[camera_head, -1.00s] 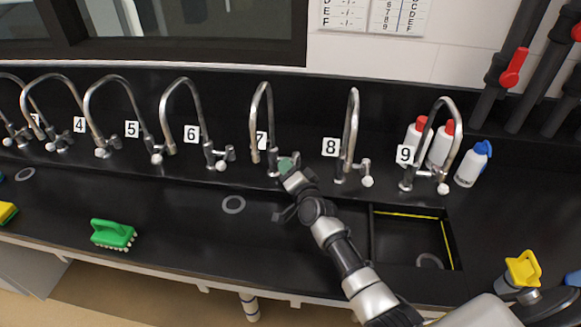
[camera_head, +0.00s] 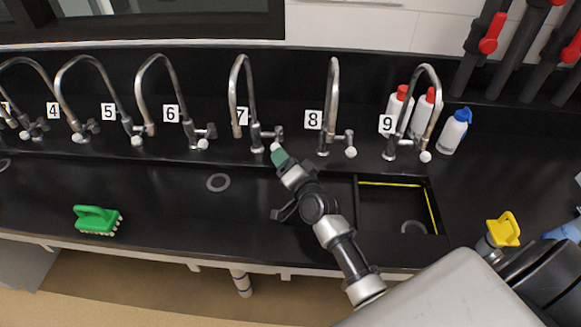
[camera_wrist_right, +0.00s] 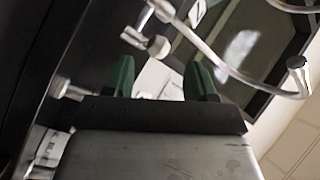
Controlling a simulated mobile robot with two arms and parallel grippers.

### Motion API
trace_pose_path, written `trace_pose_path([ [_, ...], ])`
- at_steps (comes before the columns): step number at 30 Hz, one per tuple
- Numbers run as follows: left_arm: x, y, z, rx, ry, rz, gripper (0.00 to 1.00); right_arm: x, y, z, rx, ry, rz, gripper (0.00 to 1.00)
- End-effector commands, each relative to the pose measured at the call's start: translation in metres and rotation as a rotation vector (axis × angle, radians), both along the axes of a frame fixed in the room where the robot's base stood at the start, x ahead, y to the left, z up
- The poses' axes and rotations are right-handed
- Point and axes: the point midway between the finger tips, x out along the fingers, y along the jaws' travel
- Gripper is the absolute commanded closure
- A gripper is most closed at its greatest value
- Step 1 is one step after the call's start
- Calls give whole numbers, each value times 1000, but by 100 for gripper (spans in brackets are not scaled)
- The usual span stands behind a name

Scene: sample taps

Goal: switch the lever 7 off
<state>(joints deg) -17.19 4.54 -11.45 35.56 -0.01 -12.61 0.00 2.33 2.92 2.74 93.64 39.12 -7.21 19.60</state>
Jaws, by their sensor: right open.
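Tap 7 (camera_head: 255,132) is a tall chrome gooseneck at the back of the black counter, beside the number label 7 (camera_head: 242,116). Its lever 7 (camera_head: 275,147) points right and ends in a white knob. My right gripper (camera_head: 279,157), with green fingertips, is just in front of and below this knob; contact cannot be told. My left gripper is not in view.
Tap 6 (camera_head: 198,128) stands left and tap 8 (camera_head: 325,125) right, both with similar levers. A recessed black sink (camera_head: 395,188) lies right of my forearm. A green brush (camera_head: 97,220) lies left. Bottles (camera_head: 455,130) stand beyond tap 9.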

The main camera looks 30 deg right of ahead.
Motion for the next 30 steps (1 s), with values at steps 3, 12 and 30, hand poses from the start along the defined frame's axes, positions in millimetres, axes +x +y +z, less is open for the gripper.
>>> trace_pose_path([
  [3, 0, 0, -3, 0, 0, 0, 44, -18, -1, -1, 1, -1, -1, 43],
  [12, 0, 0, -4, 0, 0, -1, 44, -30, -1, 1, -1, -2, -1, 43],
  [30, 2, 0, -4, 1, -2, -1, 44, -30, -1, 0, -1, -1, 0, 43],
])
